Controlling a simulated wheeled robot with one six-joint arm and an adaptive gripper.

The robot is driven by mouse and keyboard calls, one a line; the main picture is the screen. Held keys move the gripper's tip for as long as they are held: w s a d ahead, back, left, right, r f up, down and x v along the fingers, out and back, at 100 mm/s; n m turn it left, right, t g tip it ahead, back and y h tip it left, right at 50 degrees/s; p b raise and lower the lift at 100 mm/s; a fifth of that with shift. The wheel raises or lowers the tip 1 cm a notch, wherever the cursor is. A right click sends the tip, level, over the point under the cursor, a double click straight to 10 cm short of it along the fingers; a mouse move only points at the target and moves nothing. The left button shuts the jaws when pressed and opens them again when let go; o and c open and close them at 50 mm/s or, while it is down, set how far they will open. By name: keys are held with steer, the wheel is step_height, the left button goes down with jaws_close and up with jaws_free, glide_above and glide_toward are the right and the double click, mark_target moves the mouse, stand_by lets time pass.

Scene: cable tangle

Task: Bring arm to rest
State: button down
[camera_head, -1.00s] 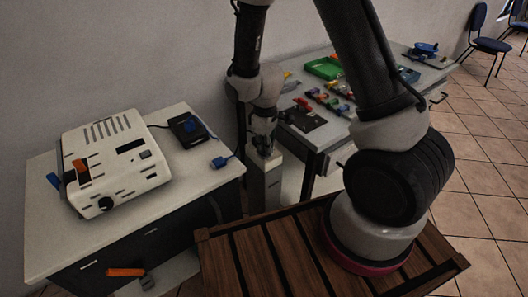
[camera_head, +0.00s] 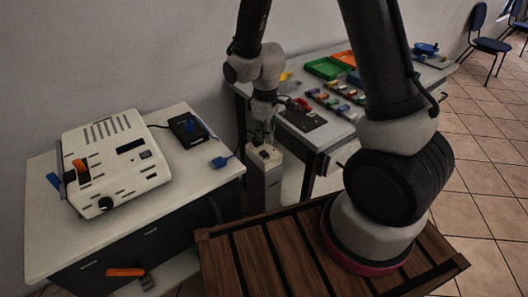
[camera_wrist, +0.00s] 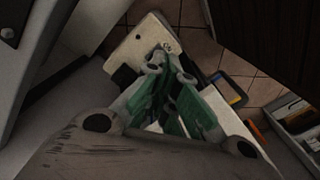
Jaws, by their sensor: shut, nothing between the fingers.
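My arm is raised, and its grey wrist hangs between the two tables. My gripper (camera_head: 264,140) points down above the narrow white box (camera_head: 268,180), and its tips look close to that box's top. Whether they touch it cannot be told. In the wrist view my gripper (camera_wrist: 172,62) has its green-padded fingers drawn together, with nothing seen between them. A pale surface with dark marks (camera_wrist: 143,42) lies beneath the fingers.
A white machine (camera_head: 115,160) with an orange switch stands on the left table (camera_head: 190,185). A black box (camera_head: 187,127) and a blue plug (camera_head: 221,161) lie beside it. The back table (camera_head: 330,135) carries trays and small coloured parts. An orange-handled item (camera_head: 126,272) is low at left.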

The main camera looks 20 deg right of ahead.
steer(key=shift+r, duration=0.75)
steer(key=s+d+r+m+t, duration=0.1)
steer(key=s+d+r+m, duration=0.2)
steer(key=r, duration=0.6)
steer(key=s+d+r+m+t, duration=0.2)
steer(key=s+d+r+m, duration=0.1)
steer(key=s+d+r, duration=0.4)
steer(key=s+d+r+m+t, duration=0.1)
steer(key=s+d+r+m, duration=0.2)
steer(key=s+r, duration=0.6)
steer(key=shift+d+r+m, duration=0.3)
steer(key=shift+d+r, duration=0.5)
steer(key=shift+d, duration=0.15)
